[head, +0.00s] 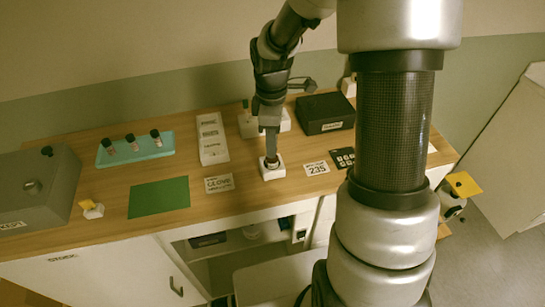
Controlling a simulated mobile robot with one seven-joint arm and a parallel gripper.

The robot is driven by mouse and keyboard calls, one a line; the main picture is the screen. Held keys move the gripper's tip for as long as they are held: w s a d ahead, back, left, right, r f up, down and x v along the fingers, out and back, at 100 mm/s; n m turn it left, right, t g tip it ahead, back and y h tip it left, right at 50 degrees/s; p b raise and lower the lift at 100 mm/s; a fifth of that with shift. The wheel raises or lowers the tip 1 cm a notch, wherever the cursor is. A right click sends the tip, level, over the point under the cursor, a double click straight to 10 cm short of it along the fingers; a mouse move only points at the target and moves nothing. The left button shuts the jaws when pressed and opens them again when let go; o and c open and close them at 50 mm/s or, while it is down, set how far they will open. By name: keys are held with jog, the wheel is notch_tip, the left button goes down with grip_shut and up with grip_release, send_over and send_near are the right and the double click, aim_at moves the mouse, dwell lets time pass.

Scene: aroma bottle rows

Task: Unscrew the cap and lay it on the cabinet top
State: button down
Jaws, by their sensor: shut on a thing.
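My gripper (271,155) points down over a white block (272,173) near the front of the wooden cabinet top (240,205). It is shut on a small dark thing at the block's top, which looks like the cap; the fingers hide most of it. I cannot tell whether the cap is still on its bottle, and the bottle itself is hidden. A teal tray (160,151) at the left back holds three small bottles with black caps, such as the middle one (132,141).
A green mat (158,197) lies left of my gripper, with a white label card (219,183) between. A card reading 235 (316,168) lies to the right. A white box (212,138), black box (325,113) and grey case (35,185) stand around. Bare wood lies in front.

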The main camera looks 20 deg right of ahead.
jog(key=shift+r+p, duration=0.35)
jog(key=shift+r, duration=0.2)
jog(key=shift+r+p, duration=0.8)
jog(key=shift+r, duration=1.1)
